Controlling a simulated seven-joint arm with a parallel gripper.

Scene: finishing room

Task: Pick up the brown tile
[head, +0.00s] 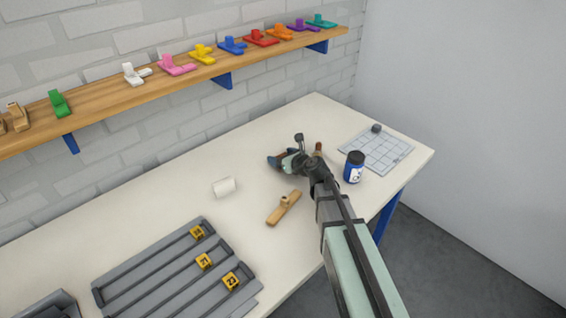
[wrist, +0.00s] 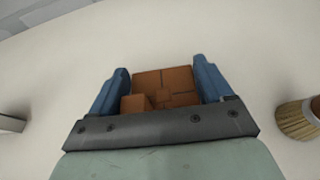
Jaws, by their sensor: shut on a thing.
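The brown tile (wrist: 180,78) shows in the wrist view between the two blue fingers of my gripper (wrist: 161,84). It is orange-brown with dark lines across it and a small raised block on its near side. My gripper is shut on it. In the head view my gripper (head: 283,160) is over the far middle of the table, and the wrist and fingers hide most of the tile. I cannot tell whether the tile touches the table.
A wooden block with a knob (head: 283,208), a white cylinder (head: 224,187) and a blue jar (head: 354,167) stand nearby. A gridded grey mat (head: 388,158) lies right, a grey slotted rack (head: 150,275) front left. A brush-like thing (wrist: 298,119) is close right of my gripper. A shelf (head: 110,100) runs along the wall.

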